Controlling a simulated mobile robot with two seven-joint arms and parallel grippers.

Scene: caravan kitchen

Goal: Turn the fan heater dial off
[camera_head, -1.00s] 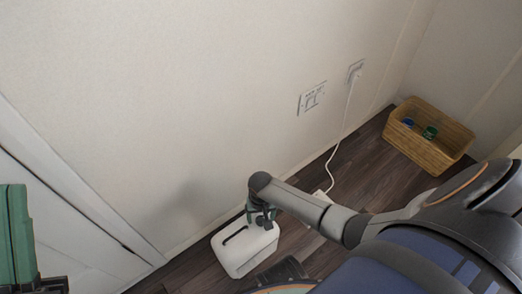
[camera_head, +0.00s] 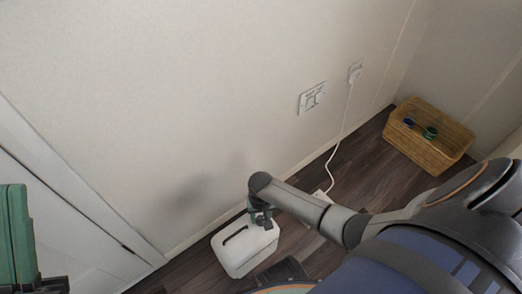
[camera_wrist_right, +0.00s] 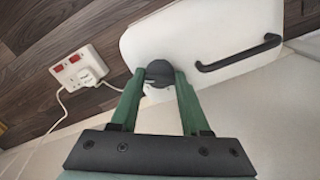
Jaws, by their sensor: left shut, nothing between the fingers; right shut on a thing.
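The fan heater (camera_head: 246,252) is a white rounded box with a dark handle, standing on the floor by the wall. In the right wrist view the heater's white top (camera_wrist_right: 215,30) shows, with a dark grey round dial (camera_wrist_right: 159,71) near its edge. My right gripper (camera_head: 261,215) reaches down to the heater's top. In the wrist view its green fingers (camera_wrist_right: 160,88) are shut on the dial, one on either side. Dial markings are not readable. My left gripper (camera_head: 17,235), with green fingers, is shut and empty at the far left, away from the heater.
A wall socket (camera_head: 355,72) has a plug with a white cord running down to a power strip (camera_head: 322,196), also in the wrist view (camera_wrist_right: 79,68). A wall switch plate (camera_head: 312,98) is beside it. A wicker basket (camera_head: 443,148) with small items stands in the back right corner.

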